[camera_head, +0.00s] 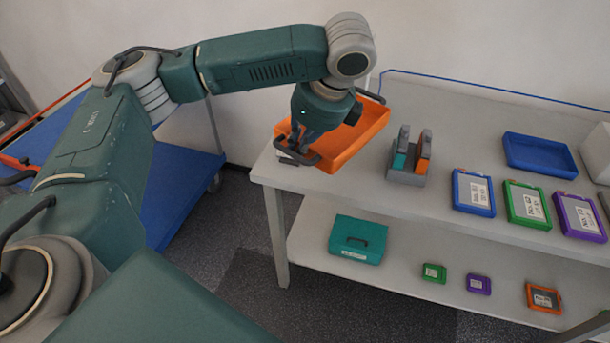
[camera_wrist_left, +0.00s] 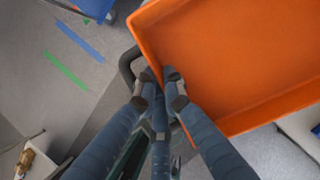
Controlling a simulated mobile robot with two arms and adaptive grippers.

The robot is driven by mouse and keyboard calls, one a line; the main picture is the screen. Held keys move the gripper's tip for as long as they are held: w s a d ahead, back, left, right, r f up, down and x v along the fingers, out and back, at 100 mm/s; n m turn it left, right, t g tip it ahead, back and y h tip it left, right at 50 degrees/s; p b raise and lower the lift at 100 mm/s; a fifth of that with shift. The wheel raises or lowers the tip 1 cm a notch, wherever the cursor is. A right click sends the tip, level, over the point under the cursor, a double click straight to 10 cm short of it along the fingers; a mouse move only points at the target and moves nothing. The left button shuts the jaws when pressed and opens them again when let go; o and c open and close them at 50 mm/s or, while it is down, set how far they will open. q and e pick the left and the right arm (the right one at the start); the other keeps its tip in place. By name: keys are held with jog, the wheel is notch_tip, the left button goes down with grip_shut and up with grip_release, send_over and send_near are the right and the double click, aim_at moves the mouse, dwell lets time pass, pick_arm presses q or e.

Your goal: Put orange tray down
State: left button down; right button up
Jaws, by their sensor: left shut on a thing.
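The orange tray (camera_head: 352,143) is a shallow open box with dark handles, at the left end of the grey table's top. My left gripper (camera_head: 302,150) is shut on its near side, at the handle. In the left wrist view the gripper's fingers (camera_wrist_left: 170,80) close on the tray's edge, and the empty orange tray (camera_wrist_left: 235,50) fills the upper right. The tray looks level or slightly tilted over the table; I cannot tell whether it touches the top. My arm hides part of its back left. My right gripper is not in view.
On the table top (camera_head: 455,122) are a grey holder (camera_head: 408,160) just right of the tray, a blue tray (camera_head: 540,154), and blue, green and purple cases. The lower shelf holds a teal case (camera_head: 357,239) and small cases. A blue cart (camera_head: 185,175) stands left.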

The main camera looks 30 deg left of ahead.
pick_arm(q)
notch_tip(320, 180, down, 18)
jog(key=p, duration=0.2)
jog(key=shift+r+p, duration=0.2)
jog(key=shift+p, duration=0.1)
jog(key=shift+s, duration=0.1)
jog(key=c, duration=1.9)
grip_release()
jog(key=shift+f, duration=0.1)
jog(key=shift+o, duration=0.2)
jog(key=b+v, duration=0.2)
jog(key=v, duration=1)
jog(key=shift+s+a, duration=0.1)
